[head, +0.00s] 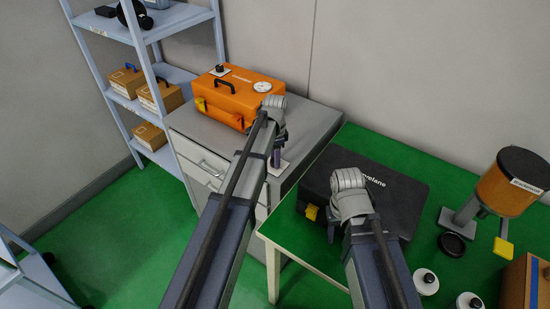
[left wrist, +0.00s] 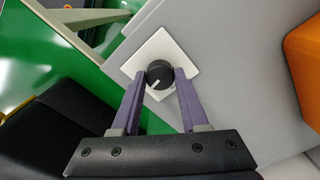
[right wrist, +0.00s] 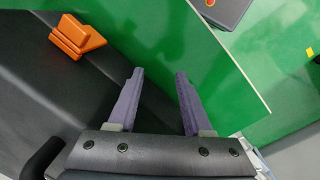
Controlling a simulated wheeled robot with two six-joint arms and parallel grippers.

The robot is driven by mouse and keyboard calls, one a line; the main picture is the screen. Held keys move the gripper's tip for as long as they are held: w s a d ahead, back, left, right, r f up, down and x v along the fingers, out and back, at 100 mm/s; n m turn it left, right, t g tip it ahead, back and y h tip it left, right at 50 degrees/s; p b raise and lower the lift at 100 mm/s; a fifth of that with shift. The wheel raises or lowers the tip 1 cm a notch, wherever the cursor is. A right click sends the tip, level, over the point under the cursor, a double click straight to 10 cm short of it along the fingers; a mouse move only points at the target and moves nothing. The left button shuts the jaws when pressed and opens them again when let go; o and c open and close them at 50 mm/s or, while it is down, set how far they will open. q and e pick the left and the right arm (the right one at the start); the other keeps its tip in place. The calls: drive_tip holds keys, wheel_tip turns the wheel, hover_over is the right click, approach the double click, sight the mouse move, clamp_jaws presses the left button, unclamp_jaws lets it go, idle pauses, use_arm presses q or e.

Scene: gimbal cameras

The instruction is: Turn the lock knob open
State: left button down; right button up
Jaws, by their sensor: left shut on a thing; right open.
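The lock knob (left wrist: 159,70) is a round black knob with a white pointer line, seen in the left wrist view. It sits on a square white plate (left wrist: 149,50) on the grey cabinet top. The pointer points toward the lower left of that view. My left gripper (left wrist: 160,74) is shut on the knob, one finger on each side. In the head view my left gripper (head: 278,157) hides the knob, and only part of the white plate (head: 284,168) shows. My right gripper (right wrist: 158,75) is open and empty, beside the black case.
An orange case (head: 228,97) with a gauge stands on the grey cabinet (head: 200,125), behind my left gripper. The black case (head: 400,205) lies on the green table (head: 350,136). An amber-and-black canister (head: 510,185) and white-bodied jars (head: 426,284) stand to the right. Shelves with boxes are at left.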

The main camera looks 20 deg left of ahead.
use_arm(q)
drive_tip(key=shift+m, duration=0.9)
drive_tip(key=shift+c, duration=2.1)
unclamp_jaws()
drive_tip(key=shift+r, duration=0.1)
use_arm(e)
drive_tip(key=shift+r, duration=0.1)
use_arm(q)
wheel_tip(320, 180, up, 8)
drive_tip(key=p, duration=0.8)
use_arm(e)
wheel_tip(320, 180, up, 8)
use_arm(q)
drive_tip(key=shift+f, duration=0.25)
use_arm(e)
drive_tip(key=shift+f, duration=0.25)
